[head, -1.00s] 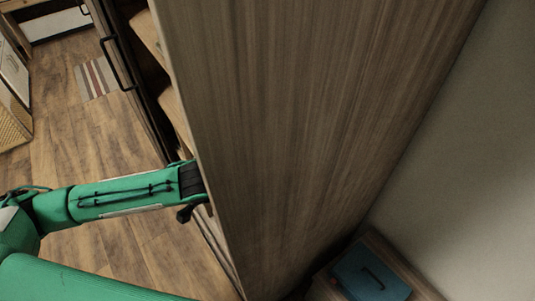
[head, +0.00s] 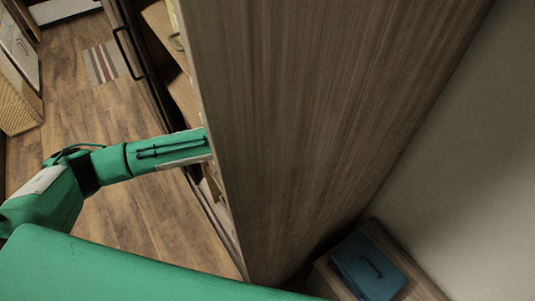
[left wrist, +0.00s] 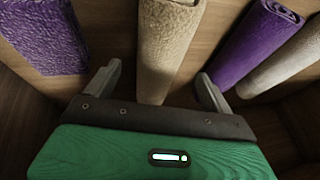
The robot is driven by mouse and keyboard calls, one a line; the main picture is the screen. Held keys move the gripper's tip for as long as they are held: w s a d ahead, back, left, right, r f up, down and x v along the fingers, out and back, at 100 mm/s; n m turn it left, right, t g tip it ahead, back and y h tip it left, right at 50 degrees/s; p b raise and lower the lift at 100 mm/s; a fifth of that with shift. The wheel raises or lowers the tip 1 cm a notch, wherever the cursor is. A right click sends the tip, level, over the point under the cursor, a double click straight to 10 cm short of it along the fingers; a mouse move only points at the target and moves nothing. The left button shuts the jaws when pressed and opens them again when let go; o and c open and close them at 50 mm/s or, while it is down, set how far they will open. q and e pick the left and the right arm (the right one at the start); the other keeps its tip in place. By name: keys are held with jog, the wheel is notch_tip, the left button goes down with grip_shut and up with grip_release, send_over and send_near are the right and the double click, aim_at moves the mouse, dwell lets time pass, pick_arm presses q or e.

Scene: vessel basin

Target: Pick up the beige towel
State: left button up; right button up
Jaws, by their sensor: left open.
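The beige towel (left wrist: 166,45) is rolled and lies on a wooden shelf in the left wrist view, its near end between the fingers of my left gripper (left wrist: 160,85). The gripper is open, with one finger on each side of the towel and a gap visible beside it. A second beige or pale roll (left wrist: 290,62) lies at the far right. In the head view my left arm reaches behind the wooden cabinet panel, which hides the gripper and the towel. My right gripper is not seen.
A purple rolled towel (left wrist: 254,42) lies right of the beige one, and another purple towel (left wrist: 45,35) lies left. The tall cabinet panel (head: 310,120) fills the middle of the head view. A blue case (head: 368,267) sits low at the right. Open floor (head: 110,230) is at left.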

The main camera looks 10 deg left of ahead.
pick_arm(q)
jog(key=shift+x, duration=1.8)
jog(key=c, duration=1.1)
jog(key=shift+c, duration=0.2)
jog(key=shift+r, duration=0.15)
